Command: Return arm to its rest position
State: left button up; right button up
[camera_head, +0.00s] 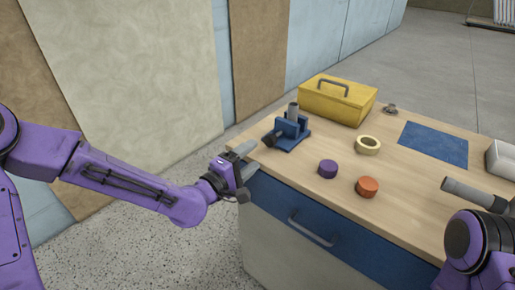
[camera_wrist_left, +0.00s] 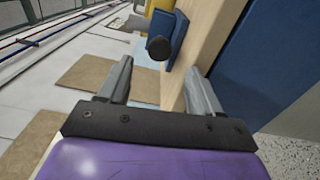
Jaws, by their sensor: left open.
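My left gripper (camera_head: 253,158) is open and empty, at the near left corner of the workbench (camera_head: 400,200). In the left wrist view its two grey fingers (camera_wrist_left: 158,70) stand apart with nothing between them. A blue vise-like fixture (camera_head: 291,136) with a black knob stands on the bench just beyond the fingers, apart from them. It also shows in the left wrist view (camera_wrist_left: 178,38), ahead of the gripper. My right arm comes in at the lower right; a grey finger of the right gripper (camera_head: 470,191) shows over the bench, and its opening is unclear.
The bench holds a yellow toolbox (camera_head: 338,102), a pale yellow ring (camera_head: 368,145), a purple puck (camera_head: 327,169), an orange puck (camera_head: 367,187), a blue mat (camera_head: 434,143) and a light box (camera_head: 502,158). A drawer handle (camera_head: 310,228) sticks out in front. Floor left of the bench is clear.

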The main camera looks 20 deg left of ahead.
pick_arm(q)
jog(key=s+a+f+m+g+y, duration=0.1)
jog(key=s+a+f+g+y, duration=0.2)
jog(key=f, duration=0.5)
jog(key=s+a+f+m+g+y, duration=0.25)
jog(key=s+f, duration=0.25)
jog(key=f, duration=0.4)
jog(key=s+a+f+m+g+y, duration=0.1)
jog(key=s+a+f+g+y, duration=0.15)
jog(key=s+f, duration=0.4)
jog(key=s+a+f+m+g+y, duration=0.1)
jog(key=s+a+f+g, duration=0.1)
jog(key=s+f, duration=0.4)
jog(key=s+a+f+m+g+y, duration=0.1)
jog(key=s+f, duration=0.5)
jog(key=s, duration=0.7)
jog(key=a+m+g, duration=0.1)
jog(key=a+g, duration=0.1)
jog(key=a, duration=0.1)
jog(key=shift+f+y, duration=0.25)
jog(key=shift+y, duration=0.15)
